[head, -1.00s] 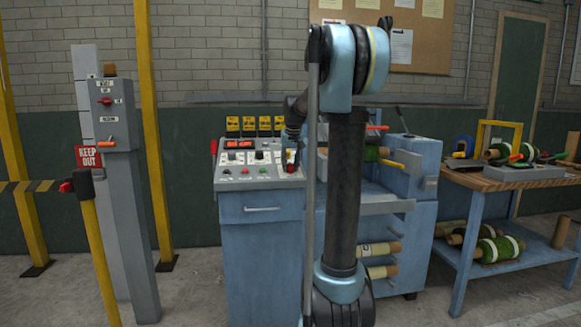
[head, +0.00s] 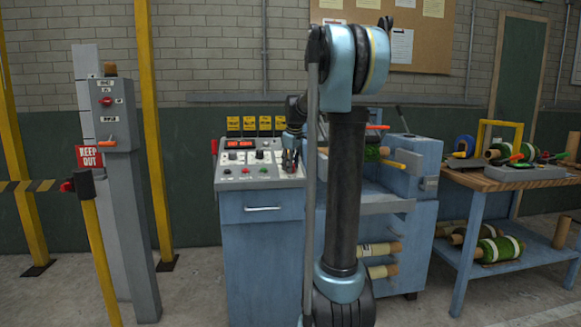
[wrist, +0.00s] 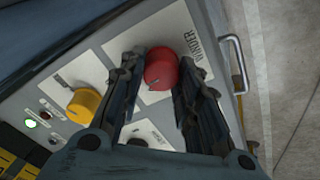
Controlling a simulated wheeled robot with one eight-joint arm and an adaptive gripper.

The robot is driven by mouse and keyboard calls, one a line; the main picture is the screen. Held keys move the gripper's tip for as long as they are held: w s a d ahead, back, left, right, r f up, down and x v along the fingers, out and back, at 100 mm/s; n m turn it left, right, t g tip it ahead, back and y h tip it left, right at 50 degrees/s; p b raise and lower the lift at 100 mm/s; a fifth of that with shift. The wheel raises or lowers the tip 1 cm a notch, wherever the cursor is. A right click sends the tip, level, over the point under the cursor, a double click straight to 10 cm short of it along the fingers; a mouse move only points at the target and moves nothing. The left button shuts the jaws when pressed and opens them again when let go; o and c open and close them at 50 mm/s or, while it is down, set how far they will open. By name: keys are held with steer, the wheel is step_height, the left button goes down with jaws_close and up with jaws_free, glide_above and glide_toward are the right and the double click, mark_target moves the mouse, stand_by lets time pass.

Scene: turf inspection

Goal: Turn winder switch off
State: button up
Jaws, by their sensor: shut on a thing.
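The winder switch is a red round knob (wrist: 162,69) on a white plate lettered WINDER, seen in the wrist view. My gripper (wrist: 159,75) has one dark finger on each side of the knob and is shut on it. In the head view my gripper (head: 290,160) is over the right end of the console's sloped top, and its fingers mostly hide the knob there. The angle of the knob's pointer cannot be told.
A yellow knob (wrist: 83,105) and a partly hidden black knob sit beside the winder switch. The blue console (head: 261,240) has red displays (head: 240,144) and small buttons. A machine with rolls stands to the right. A grey post (head: 117,180) with a red switch stands left.

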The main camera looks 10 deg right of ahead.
steer(key=n, duration=0.4)
steer(key=shift+n, duration=2.1)
steer(key=o, duration=1.1)
steer(key=shift+c, duration=0.2)
steer(key=shift+s, duration=0.1)
steer(key=v, duration=1.1)
steer(key=shift+r, duration=0.5)
